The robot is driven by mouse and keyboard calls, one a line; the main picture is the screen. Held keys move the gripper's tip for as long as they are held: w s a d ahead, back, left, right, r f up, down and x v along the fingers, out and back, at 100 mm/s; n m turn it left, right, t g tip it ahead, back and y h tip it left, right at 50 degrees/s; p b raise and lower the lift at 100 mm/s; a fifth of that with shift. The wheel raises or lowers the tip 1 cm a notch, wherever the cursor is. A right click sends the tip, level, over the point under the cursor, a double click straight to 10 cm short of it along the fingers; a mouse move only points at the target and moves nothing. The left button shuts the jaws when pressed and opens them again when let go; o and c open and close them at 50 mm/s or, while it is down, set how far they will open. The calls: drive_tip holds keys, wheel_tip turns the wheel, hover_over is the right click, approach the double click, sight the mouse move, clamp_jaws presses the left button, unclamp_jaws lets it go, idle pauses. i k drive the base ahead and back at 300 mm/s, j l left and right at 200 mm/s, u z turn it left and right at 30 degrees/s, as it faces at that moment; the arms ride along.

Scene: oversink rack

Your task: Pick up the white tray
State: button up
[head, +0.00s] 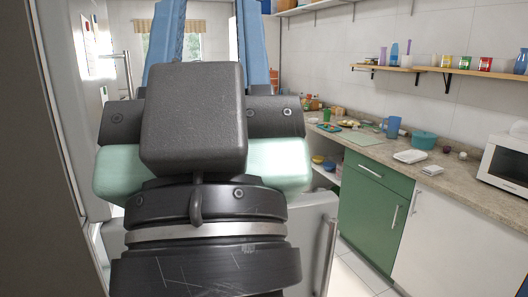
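A small white tray (410,156) lies on the stone-look countertop at the right, in front of a teal pot. A smaller white item (432,170) lies just to its right; I cannot tell what it is. My gripper (210,25) fills the left and middle of the head view, close to the camera. Its two blue fingers point up and stand wide apart, with nothing visible between them. My gripper is well apart from the tray.
The countertop (470,180) runs along the right wall over a green cabinet (370,205). A teal pot (424,140), blue jug (392,126) and cutting board (361,140) stand near the tray. A white microwave (507,160) is at far right. A wall shelf (420,69) hangs above.

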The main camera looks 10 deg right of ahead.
sight(410, 156)
drive_tip(key=i+l+z, duration=0.65)
drive_tip(key=z, duration=0.3)
drive_tip(key=i+z, duration=0.45)
drive_tip(key=i+l, duration=0.15)
drive_tip(key=i, duration=0.4)
drive_tip(key=i+l+u, duration=0.1)
drive_tip(key=i, duration=0.4)
drive_tip(key=i+l+u, duration=0.1)
drive_tip(key=i+l, duration=0.2)
drive_tip(key=i, duration=0.25)
drive_tip(key=i+j+u, duration=0.25)
drive_tip(key=i+u, duration=1)
drive_tip(key=i, duration=0.15)
drive_tip(key=i+z, duration=0.4)
drive_tip(key=i, duration=0.15)
drive_tip(key=i+j+z, duration=0.15)
drive_tip(key=i+z, duration=0.3)
drive_tip(key=i, duration=0.1)
